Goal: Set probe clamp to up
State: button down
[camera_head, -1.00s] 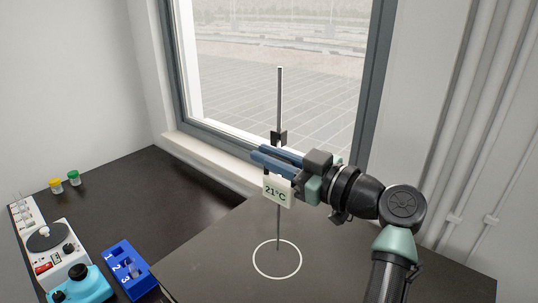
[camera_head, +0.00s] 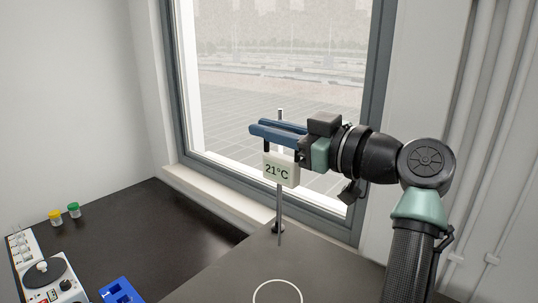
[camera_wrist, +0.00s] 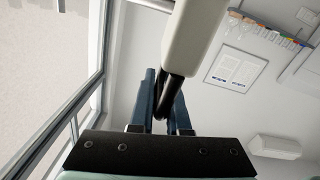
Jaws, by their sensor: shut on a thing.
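The pale probe clamp box (camera_head: 281,170) carries a "21°C" display and hangs just under my fingers in the head view. Dark posts join its top to a handle between the fingers. My gripper (camera_head: 257,128) is shut on this handle. In the wrist view, my gripper (camera_wrist: 162,95) has its blue fingers on both sides of a black bar, with the pale box (camera_wrist: 195,35) above. An upright thin metal rod (camera_head: 280,113) rises behind the fingers. A thin probe (camera_head: 280,225) hangs below the box, its lower end above the table. The clamp's attachment to the rod is hidden.
A white ring (camera_head: 277,284) marks the dark table (camera_head: 225,275) below. A blue numbered rack (camera_head: 118,292) and white device (camera_head: 48,280) stand at lower left, with two small capped jars (camera_head: 65,213) behind. A window (camera_head: 270,80) is behind the rod.

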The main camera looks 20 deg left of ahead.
jog(key=shift+d+r, duration=0.1)
jog(key=shift+r, duration=0.4)
jog(key=c, duration=1.2)
grip_release()
jog(key=shift+o, duration=1.4)
jog(key=shift+f, duration=0.2)
jog(key=shift+f, duration=0.1)
jog(key=shift+s+d, duration=0.15)
jog(key=shift+d, duration=0.25)
jog(key=b+v, duration=0.3)
jog(key=v, duration=0.9)
jog(key=shift+b, duration=0.4)
